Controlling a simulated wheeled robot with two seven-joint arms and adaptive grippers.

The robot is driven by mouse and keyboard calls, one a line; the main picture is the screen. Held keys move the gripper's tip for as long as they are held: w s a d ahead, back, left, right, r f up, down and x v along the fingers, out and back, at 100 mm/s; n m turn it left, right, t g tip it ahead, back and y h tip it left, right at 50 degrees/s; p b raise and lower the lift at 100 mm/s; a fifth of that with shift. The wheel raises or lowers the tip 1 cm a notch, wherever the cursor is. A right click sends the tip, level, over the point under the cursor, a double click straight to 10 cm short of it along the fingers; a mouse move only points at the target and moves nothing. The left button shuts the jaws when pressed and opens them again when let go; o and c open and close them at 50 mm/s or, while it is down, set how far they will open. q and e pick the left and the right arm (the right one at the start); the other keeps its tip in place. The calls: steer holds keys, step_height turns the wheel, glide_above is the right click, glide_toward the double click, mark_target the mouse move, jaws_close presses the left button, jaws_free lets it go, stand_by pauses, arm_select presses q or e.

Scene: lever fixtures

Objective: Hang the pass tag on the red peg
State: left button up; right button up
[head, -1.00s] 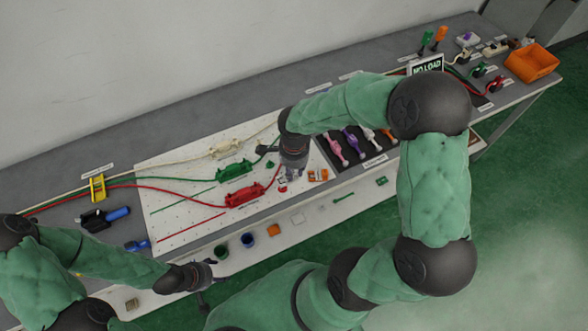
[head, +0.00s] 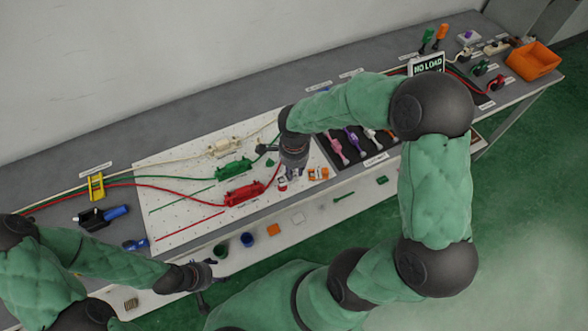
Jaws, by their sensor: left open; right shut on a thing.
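My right gripper (head: 293,173) reaches down over the right part of the white pegboard (head: 190,205), just right of the red connector. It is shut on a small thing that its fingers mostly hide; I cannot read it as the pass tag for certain. A small red and white piece (head: 282,184) shows beside the fingertips, at the red peg's likely place; whether it is peg or tag is too small to tell. My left gripper (head: 205,275) is open and empty, low in front of the bench's front edge.
A red connector (head: 243,195), a green one (head: 234,167) and a cream one (head: 224,147) lie on the board with cables. An orange and white piece (head: 318,174) sits right of the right gripper. A dark tray (head: 349,143) holds coloured handles. An orange bin (head: 532,61) stands far right.

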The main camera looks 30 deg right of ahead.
mark_target(294, 176)
steer(key=shift+f+b, duration=2.1)
steer(key=shift+b, duration=0.15)
stand_by(0.8)
steer(key=o, duration=1.4)
steer(key=shift+c, duration=0.2)
steer(key=shift+r, duration=0.15)
steer(key=shift+r+p, duration=2.25)
steer(key=shift+r, duration=1.15)
